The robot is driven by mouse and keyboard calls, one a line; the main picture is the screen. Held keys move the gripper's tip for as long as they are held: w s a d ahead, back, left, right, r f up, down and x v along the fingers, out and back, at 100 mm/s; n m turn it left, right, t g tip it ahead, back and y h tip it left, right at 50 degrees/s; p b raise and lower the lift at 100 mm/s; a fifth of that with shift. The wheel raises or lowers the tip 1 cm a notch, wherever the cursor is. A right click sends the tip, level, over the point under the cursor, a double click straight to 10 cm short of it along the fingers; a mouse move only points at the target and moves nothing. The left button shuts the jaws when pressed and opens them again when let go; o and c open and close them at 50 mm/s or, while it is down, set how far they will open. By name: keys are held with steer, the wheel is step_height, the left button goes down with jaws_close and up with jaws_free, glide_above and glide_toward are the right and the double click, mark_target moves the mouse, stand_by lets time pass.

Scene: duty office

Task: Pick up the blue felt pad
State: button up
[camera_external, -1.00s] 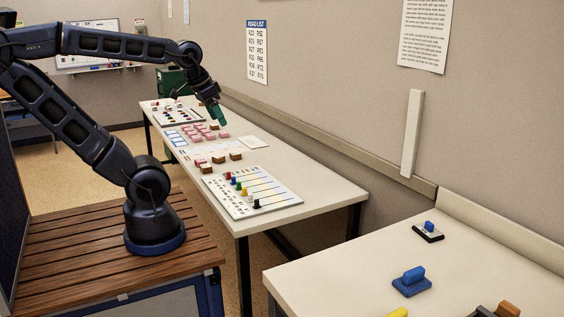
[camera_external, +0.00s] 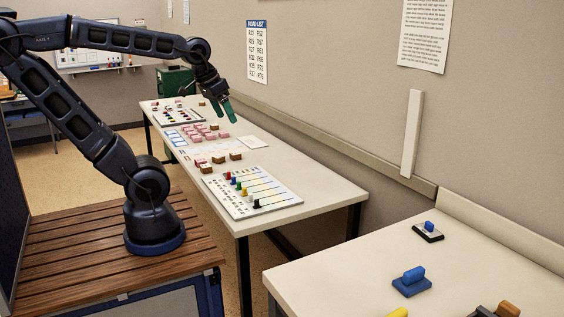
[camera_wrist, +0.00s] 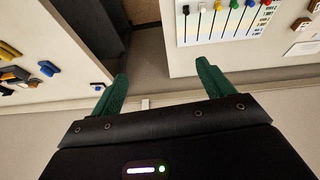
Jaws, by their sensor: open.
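A blue block-shaped thing on a flat blue base (camera_external: 412,282) sits on the near right table; it looks like the blue felt pad. In the wrist view it appears at the left as a small blue shape (camera_wrist: 48,68). A smaller blue block on a black base (camera_external: 428,232) sits farther back on that table, near the wall. My gripper (camera_external: 229,110) has green fingers and is in the air above the far long table, well away from both. In the wrist view the fingers (camera_wrist: 161,80) are spread with nothing between them.
The long table (camera_external: 330,182) holds a pegged board (camera_external: 250,192), pink blocks and brown blocks. A gap separates it from the near right table (camera_external: 330,275), which also holds a yellow thing (camera_external: 397,313) and a dark-and-brown thing (camera_external: 506,310). The wall runs behind both.

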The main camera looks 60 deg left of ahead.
steer(key=w+d+r+n+g+h, duration=0.15)
steer(key=w+d+n, duration=0.25)
steer(key=w+d, duration=0.75)
steer(key=n+g+h, duration=0.3)
steer(key=n, duration=0.9)
glide_above(415, 270)
steer(key=a, duration=0.4)
step_height(415, 270, down, 20)
steer(key=x, duration=0.5)
steer(key=shift+s+d+f, duration=0.25)
steer(key=shift+s+f, duration=0.05)
steer(key=shift+f, duration=0.05)
steer(key=shift+w+a+x, duration=0.1)
steer(key=shift+w+x, duration=0.05)
steer(key=shift+x, duration=1.1)
steer(key=shift+w+a+x, duration=0.15)
steer(key=shift+x, duration=1.15)
steer(key=c, duration=0.6)
